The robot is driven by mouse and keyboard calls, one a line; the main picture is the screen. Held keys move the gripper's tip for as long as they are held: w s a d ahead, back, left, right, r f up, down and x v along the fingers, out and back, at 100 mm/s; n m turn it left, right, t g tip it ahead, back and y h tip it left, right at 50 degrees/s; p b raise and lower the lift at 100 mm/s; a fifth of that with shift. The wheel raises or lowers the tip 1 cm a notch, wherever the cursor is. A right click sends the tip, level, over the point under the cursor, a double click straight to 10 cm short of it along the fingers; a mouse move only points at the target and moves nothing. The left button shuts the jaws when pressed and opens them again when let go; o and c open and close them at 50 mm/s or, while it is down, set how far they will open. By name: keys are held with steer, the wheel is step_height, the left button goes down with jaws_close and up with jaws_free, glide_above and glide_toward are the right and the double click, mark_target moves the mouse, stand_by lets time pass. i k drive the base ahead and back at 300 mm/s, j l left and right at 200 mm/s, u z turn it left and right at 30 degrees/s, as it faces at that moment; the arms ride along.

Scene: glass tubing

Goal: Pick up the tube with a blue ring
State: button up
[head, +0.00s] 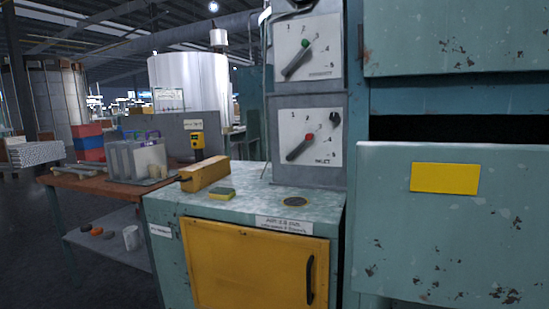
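I cannot make out a tube with a blue ring for sure. Some thin pale rods or tubes (76,170) lie on the left end of the brown-topped table (62,182); they are too small to show any ring. Clear upright panels or containers (137,160) stand on the same table, with thin blue-purple curved shapes at their top. My gripper is not in view.
A teal cabinet (168,203) with a yellow door stands in front, carrying a yellow block (205,174) and a sponge (222,194). Dial panels (308,137) rise behind it. A large teal panel (450,240) blocks the right. Dark floor is free at lower left.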

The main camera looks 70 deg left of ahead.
mark_target(80, 166)
steer(key=j+u, duration=0.15)
steer(key=u, duration=1.35)
steer(key=j+u, duration=0.4)
steer(key=i+j+u, duration=0.15)
steer(key=u, duration=0.2)
steer(key=i+j+u, duration=0.15)
steer(key=j+u, duration=0.25)
steer(key=i+j+u, duration=0.2)
steer(key=u, duration=0.15)
steer(key=i+j+u, duration=0.2)
steer(key=i+j, duration=0.6)
steer(key=i, duration=0.1)
